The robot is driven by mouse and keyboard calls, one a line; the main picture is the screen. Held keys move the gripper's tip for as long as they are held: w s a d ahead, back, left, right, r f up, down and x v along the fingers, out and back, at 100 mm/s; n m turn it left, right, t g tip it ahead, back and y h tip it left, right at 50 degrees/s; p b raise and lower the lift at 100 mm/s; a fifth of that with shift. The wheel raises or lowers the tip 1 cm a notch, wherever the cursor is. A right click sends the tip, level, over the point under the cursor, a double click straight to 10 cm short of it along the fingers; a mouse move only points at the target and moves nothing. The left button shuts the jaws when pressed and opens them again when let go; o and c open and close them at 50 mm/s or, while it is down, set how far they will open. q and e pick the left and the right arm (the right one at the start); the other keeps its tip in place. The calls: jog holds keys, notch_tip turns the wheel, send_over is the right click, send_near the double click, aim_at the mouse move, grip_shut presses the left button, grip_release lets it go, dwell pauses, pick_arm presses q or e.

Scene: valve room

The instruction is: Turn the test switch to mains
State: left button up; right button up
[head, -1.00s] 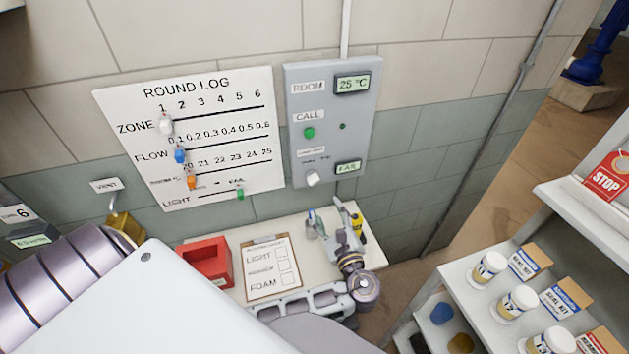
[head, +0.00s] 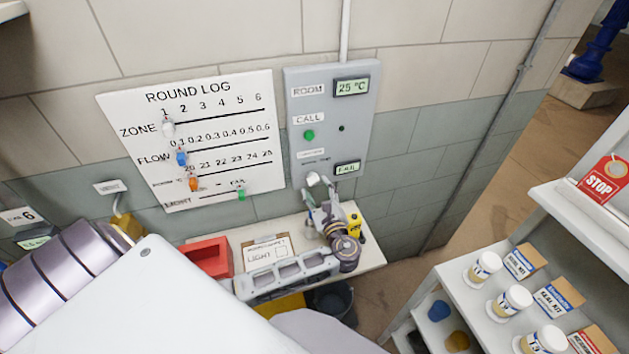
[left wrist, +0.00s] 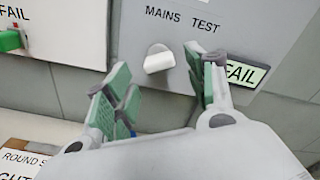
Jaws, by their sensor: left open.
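The test switch is a small white knob (head: 313,179) low on the grey wall panel (head: 328,105), left of a display (head: 347,167) reading FAIL. In the left wrist view the knob (left wrist: 159,62) sits below the words MAINS and TEST. I cannot tell for sure which word it points at. My left gripper (head: 321,194) is open just below and in front of the knob. In the left wrist view the green-padded fingers (left wrist: 160,88) stand on either side of it, apart from it. My right gripper is not in view.
A round log board (head: 190,140) with coloured sliders hangs left of the panel. Below are a white table (head: 372,255), a red tray (head: 208,256), a clipboard (head: 266,247) and a yellow-black item (head: 356,227). A shelf (head: 480,322) with jars stands at the right.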

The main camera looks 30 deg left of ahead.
aim_at(315, 182)
pick_arm(q)
jog(key=shift+p+x, duration=0.4)
jog(key=shift+x, duration=1.75)
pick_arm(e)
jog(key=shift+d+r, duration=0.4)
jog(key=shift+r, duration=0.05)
pick_arm(q)
jog(key=c, duration=1)
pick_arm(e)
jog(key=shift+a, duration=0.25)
